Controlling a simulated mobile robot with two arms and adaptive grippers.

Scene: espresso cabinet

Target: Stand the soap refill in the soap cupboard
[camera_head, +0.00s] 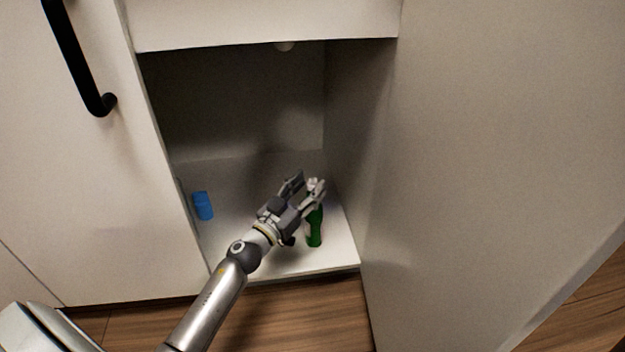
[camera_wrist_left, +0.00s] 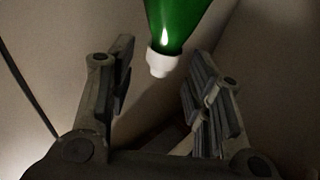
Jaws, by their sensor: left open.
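A green bottle (camera_head: 315,230), which looks like the soap refill, stands on the floor of the open cupboard (camera_head: 240,262), near its right front. In the left wrist view its green body and white cap (camera_wrist_left: 161,64) show between and beyond the two fingers, with visible room on both sides. My left gripper (camera_head: 304,187) is open and empty, reaching into the cupboard by the bottle's upper part. The gripper hides part of the bottle in the head view. My right gripper is not in view.
A small blue container (camera_head: 203,206) stands at the cupboard's left side. The open door (camera_head: 480,170) rises close on the right. A closed door with a black handle (camera_head: 80,60) is on the left. The cupboard floor between blue container and gripper is clear.

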